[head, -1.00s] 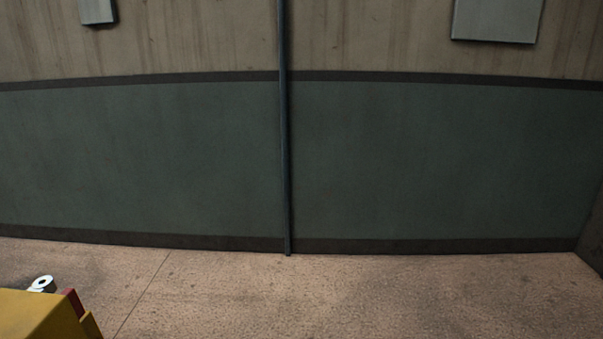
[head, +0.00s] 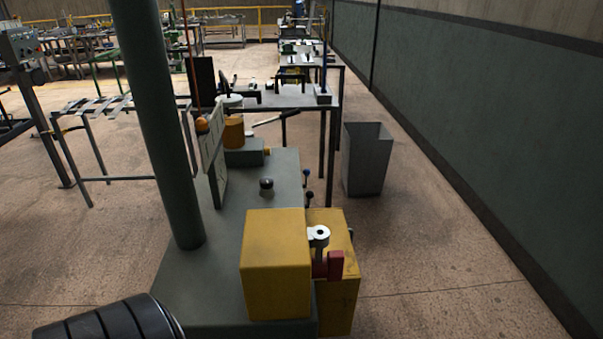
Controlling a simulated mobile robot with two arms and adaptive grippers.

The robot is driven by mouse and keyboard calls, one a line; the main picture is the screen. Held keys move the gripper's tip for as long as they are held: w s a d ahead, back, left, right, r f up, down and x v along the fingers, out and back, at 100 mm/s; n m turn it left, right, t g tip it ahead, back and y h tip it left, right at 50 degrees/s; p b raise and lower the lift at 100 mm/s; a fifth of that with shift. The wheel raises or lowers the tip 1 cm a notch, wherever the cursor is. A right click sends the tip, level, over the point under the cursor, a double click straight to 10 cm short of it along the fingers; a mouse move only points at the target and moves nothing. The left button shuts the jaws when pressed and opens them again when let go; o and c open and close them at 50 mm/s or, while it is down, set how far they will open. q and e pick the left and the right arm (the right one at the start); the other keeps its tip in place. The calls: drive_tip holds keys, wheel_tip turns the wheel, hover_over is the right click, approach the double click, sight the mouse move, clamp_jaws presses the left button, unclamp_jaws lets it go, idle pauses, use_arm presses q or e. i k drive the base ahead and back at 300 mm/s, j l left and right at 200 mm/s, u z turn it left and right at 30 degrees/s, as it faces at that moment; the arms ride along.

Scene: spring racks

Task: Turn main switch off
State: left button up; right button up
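I cannot pick out a main switch for certain in the head view. A grey control box (head: 20,44) on a post stands at the far upper left, with small details too small to read. In front of me is a grey-green machine (head: 210,275) with a yellow block (head: 275,265) on its near end. Beside the block are a white ring-shaped part (head: 318,236) and a red part (head: 335,264). Two small knobbed levers (head: 307,173) stick out on the machine's right side. Neither of my grippers is in view.
A thick green column (head: 165,120) rises from the machine. A grey bin (head: 367,160) stands right of it, and a metal table (head: 290,98) stands behind. A dark ribbed rounded thing (head: 110,322) fills the lower left.

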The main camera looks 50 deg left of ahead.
sight(330, 266)
drive_tip(key=i+u, duration=0.2)
drive_tip(key=u, duration=0.25)
drive_tip(key=i+l+u, duration=0.15)
drive_tip(key=u, duration=0.25)
drive_tip(key=i+l+u, duration=0.15)
drive_tip(key=u, duration=0.3)
drive_tip(key=i+l+u, duration=0.25)
drive_tip(key=u, duration=0.15)
drive_tip(key=i+l+u, duration=0.1)
drive_tip(key=l+u, duration=0.15)
drive_tip(key=u, duration=0.2)
drive_tip(key=l+u, duration=0.1)
drive_tip(key=u, duration=0.55)
drive_tip(key=l+u, duration=0.8)
drive_tip(key=k+l+u, duration=0.1)
drive_tip(key=l+u, duration=0.25)
drive_tip(key=l, duration=0.1)
